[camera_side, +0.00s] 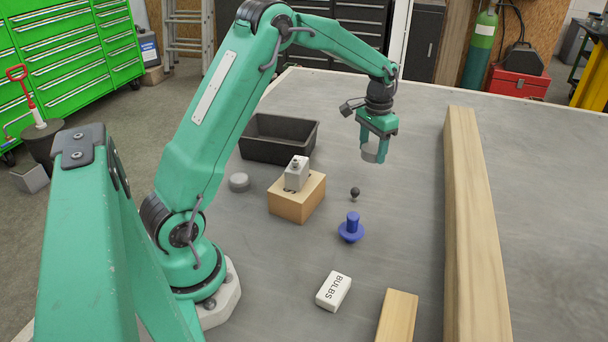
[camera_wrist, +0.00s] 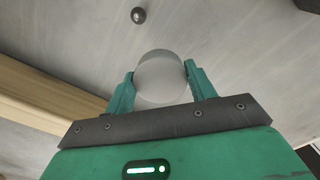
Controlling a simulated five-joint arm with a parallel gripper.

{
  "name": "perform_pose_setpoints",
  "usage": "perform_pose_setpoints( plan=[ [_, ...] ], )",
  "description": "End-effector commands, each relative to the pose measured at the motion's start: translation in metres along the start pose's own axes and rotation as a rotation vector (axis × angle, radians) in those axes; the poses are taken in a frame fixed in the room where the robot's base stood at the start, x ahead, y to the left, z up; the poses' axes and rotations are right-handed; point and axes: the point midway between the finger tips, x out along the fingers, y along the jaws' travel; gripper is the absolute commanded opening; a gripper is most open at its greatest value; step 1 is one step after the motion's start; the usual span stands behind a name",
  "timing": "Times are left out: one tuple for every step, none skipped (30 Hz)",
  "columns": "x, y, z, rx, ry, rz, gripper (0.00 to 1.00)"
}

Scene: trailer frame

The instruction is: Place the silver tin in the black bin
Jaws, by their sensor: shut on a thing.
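My gripper (camera_side: 375,150) is shut on a round silver tin (camera_side: 370,154) and holds it above the grey table, right of the bin. In the wrist view the tin (camera_wrist: 160,77) sits between the two green fingers of my gripper (camera_wrist: 161,82). The black bin (camera_side: 272,154) stands at the back of the table, left of my gripper, and looks empty from what shows of its inside. A second low grey round thing (camera_side: 239,182) lies on the table in front of the bin.
A wooden block (camera_side: 296,204) with a grey metal piece (camera_side: 297,174) stands in front of the bin. A dark ball-topped knob (camera_side: 354,192), a blue flanged part (camera_side: 351,230) and a white BULBS box (camera_side: 333,291) lie nearby. A long timber beam (camera_side: 470,210) runs along the right.

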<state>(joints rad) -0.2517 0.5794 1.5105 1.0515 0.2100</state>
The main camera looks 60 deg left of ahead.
Motion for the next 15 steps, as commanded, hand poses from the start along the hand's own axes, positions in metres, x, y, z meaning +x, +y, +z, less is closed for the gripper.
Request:
perform_pose_setpoints(
  plan=[
    [0.0, -0.018, 0.004, -0.014, 0.0, 0.0, 0.3],
    [0.0, -0.027, 0.006, -0.019, 0.0, 0.0, 0.3],
    [0.0, -0.039, 0.01, -0.025, 0.0, 0.0, 0.3],
    [0.0, -0.049, 0.013, -0.031, 0.0, 0.0, 0.3],
    [0.001, -0.058, 0.016, -0.035, 0.0, 0.0, 0.3],
    [0.001, -0.071, 0.021, -0.042, 0.0, 0.0, 0.3],
    [0.001, -0.08, 0.024, -0.047, 0.0, 0.0, 0.3],
    [0.001, -0.089, 0.028, -0.052, 0.0, 0.0, 0.3],
    [0.001, -0.101, 0.033, -0.057, 0.0, 0.0, 0.3],
    [0.001, -0.11, 0.037, -0.063, 0.0, 0.0, 0.3],
    [0.001, -0.119, 0.041, -0.067, 0.0, 0.0, 0.3],
    [0.001, -0.131, 0.047, -0.074, 0.0, 0.0, 0.3],
    [0.001, -0.14, 0.052, -0.078, 0.0, 0.0, 0.3],
    [0.001, -0.148, 0.057, -0.084, 0.0, 0.0, 0.3],
    [0.001, -0.159, 0.063, -0.089, 0.0, 0.0, 0.3]
  ],
)
